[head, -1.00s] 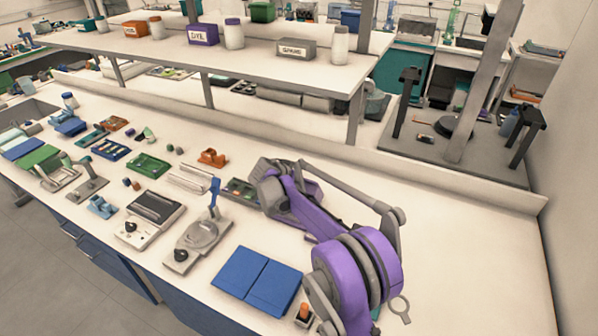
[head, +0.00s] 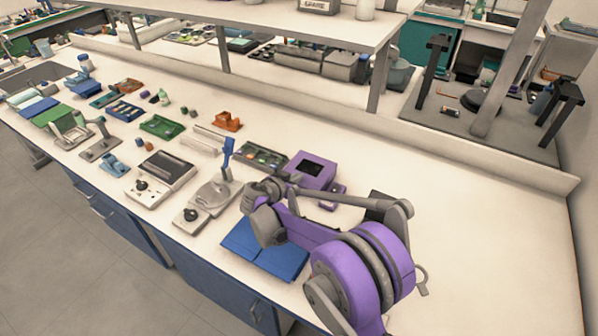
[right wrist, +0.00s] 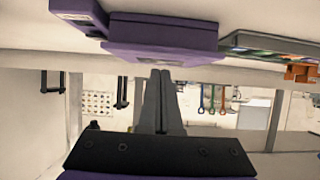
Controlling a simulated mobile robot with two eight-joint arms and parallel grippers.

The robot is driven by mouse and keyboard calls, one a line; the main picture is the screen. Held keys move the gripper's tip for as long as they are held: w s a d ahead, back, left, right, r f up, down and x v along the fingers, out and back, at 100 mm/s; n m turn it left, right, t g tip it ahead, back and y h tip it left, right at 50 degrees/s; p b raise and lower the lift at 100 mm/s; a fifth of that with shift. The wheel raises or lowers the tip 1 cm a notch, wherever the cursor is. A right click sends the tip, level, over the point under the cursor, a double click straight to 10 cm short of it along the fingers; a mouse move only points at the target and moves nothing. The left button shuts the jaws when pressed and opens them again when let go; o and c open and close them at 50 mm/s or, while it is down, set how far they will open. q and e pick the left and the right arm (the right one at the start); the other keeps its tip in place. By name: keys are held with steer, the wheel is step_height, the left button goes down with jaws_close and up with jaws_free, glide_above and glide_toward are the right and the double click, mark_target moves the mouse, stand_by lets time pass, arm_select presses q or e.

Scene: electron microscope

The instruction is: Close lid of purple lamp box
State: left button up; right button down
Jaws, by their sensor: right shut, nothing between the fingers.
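The purple lamp box (head: 316,170) stands on the bench beyond my right arm, with a dark rectangular panel on its upper face. A smaller purple piece (head: 334,194) shows at its near right. In the right wrist view a purple box (right wrist: 160,30) and a flat purple panel (right wrist: 170,53) fill the top; how far the lid is open is unclear. My right gripper (right wrist: 160,73) is shut and empty, its fingertips near the panel's edge; contact cannot be told. In the head view its fingertips are hard to make out. My left gripper is not in view.
A green tray of small parts (head: 262,156) is left of the box. Blue folders (head: 250,242) lie under my right wrist. A balance-like device (head: 212,198) with a blue upright stands left. A dark flat thing (head: 380,203) is partly hidden. The bench at right is clear.

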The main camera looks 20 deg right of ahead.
steer(key=shift+s+a+f, duration=0.15)
steer(key=shift+a+f, duration=0.05)
steer(key=shift+f, duration=0.4)
